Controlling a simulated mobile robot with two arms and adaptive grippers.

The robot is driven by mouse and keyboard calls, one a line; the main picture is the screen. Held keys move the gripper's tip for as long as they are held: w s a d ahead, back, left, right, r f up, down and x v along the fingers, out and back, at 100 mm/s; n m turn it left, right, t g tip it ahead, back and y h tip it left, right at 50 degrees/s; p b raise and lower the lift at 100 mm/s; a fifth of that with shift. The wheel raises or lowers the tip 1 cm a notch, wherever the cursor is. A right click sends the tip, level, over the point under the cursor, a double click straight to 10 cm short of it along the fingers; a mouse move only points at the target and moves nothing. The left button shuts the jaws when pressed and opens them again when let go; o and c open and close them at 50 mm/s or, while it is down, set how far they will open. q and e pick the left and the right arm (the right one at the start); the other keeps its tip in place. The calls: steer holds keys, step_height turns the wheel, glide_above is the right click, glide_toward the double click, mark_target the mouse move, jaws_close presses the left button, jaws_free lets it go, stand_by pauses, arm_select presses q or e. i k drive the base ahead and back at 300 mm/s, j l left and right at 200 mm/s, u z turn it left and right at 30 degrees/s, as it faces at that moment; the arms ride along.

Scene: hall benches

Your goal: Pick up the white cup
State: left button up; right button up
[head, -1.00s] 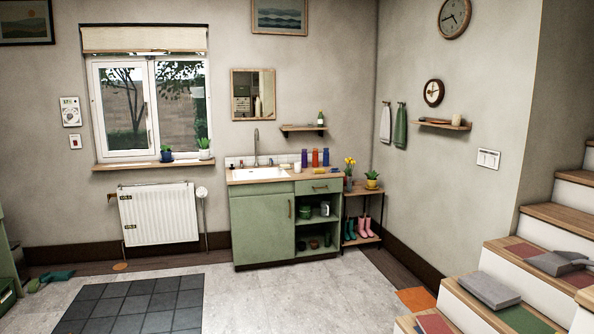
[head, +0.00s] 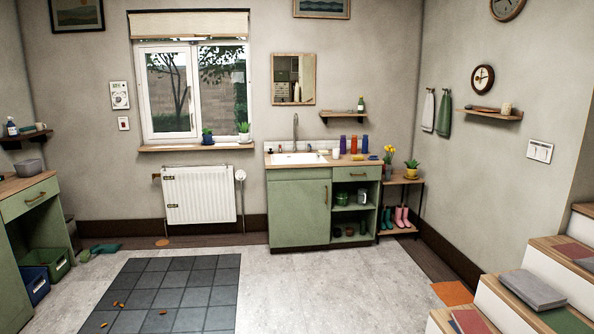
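A small white cup-like object (head: 336,153) stands on the wooden counter (head: 350,161), just right of the sink (head: 298,158). Another whitish mug-like object (head: 362,194) is on the upper open shelf of the green cabinet (head: 298,210). A cream cup (head: 507,107) stands on the wall shelf (head: 490,115) at the right. All are small and far off, so I cannot tell which is the task's white cup. Neither of my grippers shows in the head view.
A dark tiled mat (head: 165,290) lies on the floor with small brown bits on it. A green cabinet (head: 30,215) and bins (head: 48,262) stand at the left. Stairs (head: 545,270) rise at the right. The floor before the sink cabinet is clear.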

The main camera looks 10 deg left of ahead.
mark_target(336, 151)
steer(key=u, duration=0.25)
steer(key=i+u, duration=0.25)
steer(key=i, duration=2)
steer(key=i+z, duration=0.1)
steer(key=i, duration=0.55)
steer(key=i+j+z, duration=0.1)
steer(key=i, duration=0.55)
steer(key=i+j+z, duration=0.1)
steer(key=i, duration=0.55)
steer(key=i+j+z, duration=0.2)
steer(key=i, duration=0.4)
steer(key=i+j+z, duration=0.1)
steer(key=i, duration=0.3)
